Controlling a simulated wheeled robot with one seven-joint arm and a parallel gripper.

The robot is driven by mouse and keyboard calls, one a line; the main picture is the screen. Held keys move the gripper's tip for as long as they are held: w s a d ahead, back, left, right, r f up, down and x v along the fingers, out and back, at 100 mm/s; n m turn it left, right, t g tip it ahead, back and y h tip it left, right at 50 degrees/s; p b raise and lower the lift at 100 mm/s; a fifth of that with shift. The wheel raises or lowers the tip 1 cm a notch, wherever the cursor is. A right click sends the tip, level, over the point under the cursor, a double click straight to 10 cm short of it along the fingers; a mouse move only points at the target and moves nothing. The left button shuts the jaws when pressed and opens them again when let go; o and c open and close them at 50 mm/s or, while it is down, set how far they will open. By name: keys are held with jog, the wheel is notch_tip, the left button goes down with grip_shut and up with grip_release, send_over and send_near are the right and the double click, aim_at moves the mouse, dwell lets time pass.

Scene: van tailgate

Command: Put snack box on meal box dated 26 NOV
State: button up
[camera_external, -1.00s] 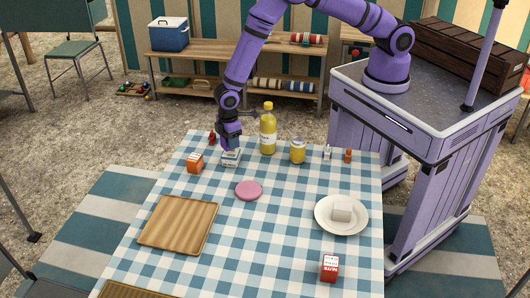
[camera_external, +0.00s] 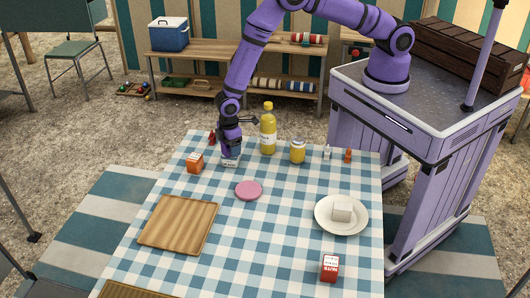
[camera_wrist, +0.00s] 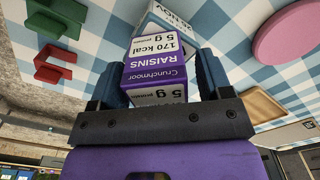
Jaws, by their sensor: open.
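The snack box, a purple and white raisins carton (camera_wrist: 158,62), is between the fingers of my gripper (camera_wrist: 160,88) in the wrist view. My gripper is open around it. The meal box (camera_wrist: 180,18), pale with "26 NOV" on it, shows just beyond the carton. The carton appears to rest on it, but their contact is hidden. In the external view my gripper (camera_external: 230,152) points down over the pale meal box (camera_external: 231,161) at the table's far left. The carton is hard to make out there.
A yellow bottle (camera_external: 268,130) and a jar (camera_external: 297,151) stand right. A pink disc (camera_external: 248,190), wooden tray (camera_external: 180,222), plate (camera_external: 329,226) and red nuts box (camera_external: 329,267) lie nearer.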

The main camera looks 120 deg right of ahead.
notch_tip(320, 180, up, 12)
jog(key=shift+r, duration=0.1)
jog(key=s+a+r+t, duration=0.1)
jog(key=s+a+r, duration=0.3)
jog(key=r, duration=0.6)
jog(key=s+a+r+t, duration=0.1)
jog(key=s+a+r, duration=0.1)
jog(key=s+r, duration=0.65)
jog(key=s+a+r+t, duration=0.1)
jog(key=s+a+r, duration=0.15)
jog(key=r, duration=0.95)
jog(key=s+a+r, duration=0.2)
jog(key=s+r, duration=0.1)
jog(key=s, duration=0.6)
jog(key=s+a+r+t, duration=0.1)
jog(key=s+a+r, duration=0.1)
jog(key=s, duration=0.7)
jog(key=s+a+r+t, duration=0.1)
jog(key=s+a+r, duration=0.1)
jog(key=s, duration=0.7)
jog(key=shift+s+a+r, duration=0.25)
jog(key=shift+s+r, duration=0.1)
jog(key=shift+r, duration=0.5)
